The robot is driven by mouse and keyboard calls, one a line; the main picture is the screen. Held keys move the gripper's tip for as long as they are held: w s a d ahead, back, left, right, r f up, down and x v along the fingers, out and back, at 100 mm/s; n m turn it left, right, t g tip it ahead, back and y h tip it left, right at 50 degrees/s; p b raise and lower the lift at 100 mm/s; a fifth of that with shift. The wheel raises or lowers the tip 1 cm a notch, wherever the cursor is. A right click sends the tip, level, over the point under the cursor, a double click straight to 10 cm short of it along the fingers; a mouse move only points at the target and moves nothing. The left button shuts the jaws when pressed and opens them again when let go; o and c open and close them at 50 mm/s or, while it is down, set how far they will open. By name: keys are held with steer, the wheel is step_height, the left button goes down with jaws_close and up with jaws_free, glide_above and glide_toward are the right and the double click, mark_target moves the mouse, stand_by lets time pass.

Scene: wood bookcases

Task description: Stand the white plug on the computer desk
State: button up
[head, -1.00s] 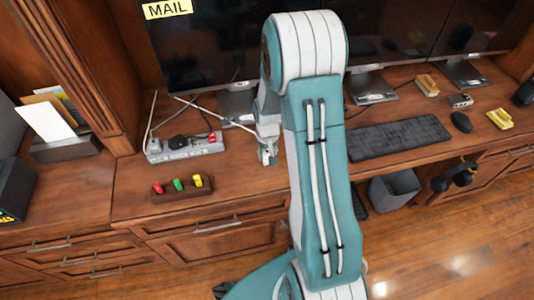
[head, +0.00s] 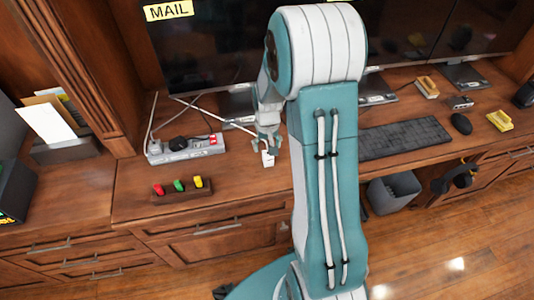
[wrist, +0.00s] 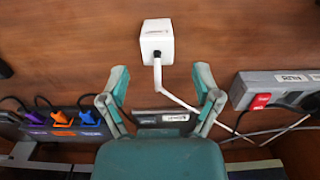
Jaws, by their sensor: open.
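The white plug (wrist: 156,42) is a small white block with a dark cable collar and a white cable, and it sits on the wooden computer desk (wrist: 235,35). In the head view the plug (head: 268,159) is on the desk just below my gripper (head: 267,144). In the wrist view my gripper (wrist: 160,80) is open and empty. Its two fingertips are apart, and the plug is beyond them, clear of both. I cannot tell whether the plug's prongs face down, as its underside is hidden.
A grey power strip (head: 184,150) with a black plug is left of my gripper. A block with red, green and yellow plugs (head: 180,189) stands near the front edge. Monitors stand behind. A keyboard (head: 405,138) is to the right, partly behind my arm.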

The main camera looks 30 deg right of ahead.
step_height(320, 180, up, 7)
step_height(320, 180, up, 12)
steer(key=n+t, duration=0.1)
steer(key=t, duration=0.1)
glide_above(267, 154)
steer(key=s+a, duration=0.6)
steer(key=a, duration=0.1)
steer(key=s+a+r+n+t, duration=0.1)
steer(key=s+a+r, duration=0.1)
steer(key=s, duration=0.4)
steer(key=s+a+r+n+t, duration=0.1)
steer(key=s+a+r+t, duration=0.1)
steer(key=s, duration=0.5)
step_height(267, 154, up, 2)
steer(key=shift+a+r+t, duration=0.1)
steer(key=shift+a+t, duration=0.2)
steer(key=shift+a, duration=0.55)
